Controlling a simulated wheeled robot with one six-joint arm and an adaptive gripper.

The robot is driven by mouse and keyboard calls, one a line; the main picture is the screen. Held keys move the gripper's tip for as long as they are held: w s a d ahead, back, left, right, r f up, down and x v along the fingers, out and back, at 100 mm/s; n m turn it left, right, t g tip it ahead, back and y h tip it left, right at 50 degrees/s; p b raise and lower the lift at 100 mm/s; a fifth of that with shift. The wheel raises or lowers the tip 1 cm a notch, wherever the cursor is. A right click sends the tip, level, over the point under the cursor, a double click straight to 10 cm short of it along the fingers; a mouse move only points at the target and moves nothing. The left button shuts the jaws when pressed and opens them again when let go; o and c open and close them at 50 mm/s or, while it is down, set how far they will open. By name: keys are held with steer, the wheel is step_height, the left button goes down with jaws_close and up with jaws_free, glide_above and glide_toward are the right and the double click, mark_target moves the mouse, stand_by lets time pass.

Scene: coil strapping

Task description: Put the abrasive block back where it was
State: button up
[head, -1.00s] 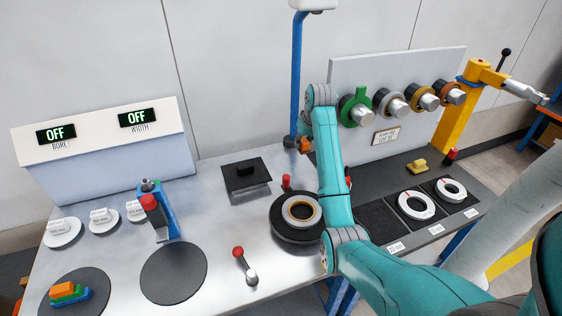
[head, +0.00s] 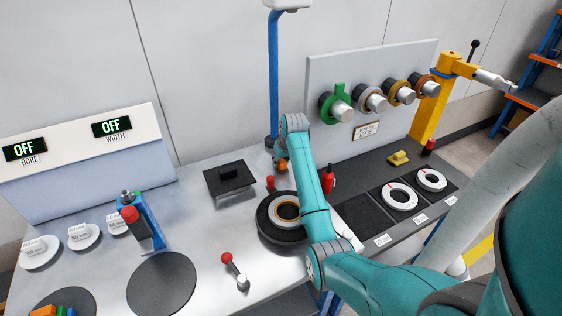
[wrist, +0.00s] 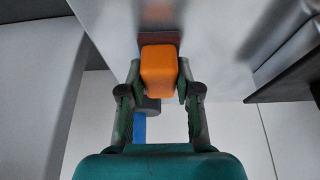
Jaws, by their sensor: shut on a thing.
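An orange block (wrist: 158,70), which I take as the abrasive block, is between the two fingers of my gripper (wrist: 160,85) in the wrist view. The fingers are shut on its sides. A dark red patch (wrist: 158,37) shows just beyond the block; I cannot tell whether it is part of the block or a spot on the surface behind. In the head view my gripper (head: 281,160) is low by the table's back edge, near the foot of the blue post (head: 273,90). Only a small bit of orange shows there, and my arm hides part of the area.
The grey panel with spindles (head: 380,60) rises behind.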

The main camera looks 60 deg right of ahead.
steer(key=shift+f, duration=0.1)
steer(key=o, duration=1)
steer(key=v, duration=1.2)
steer(key=shift+w, duration=0.1)
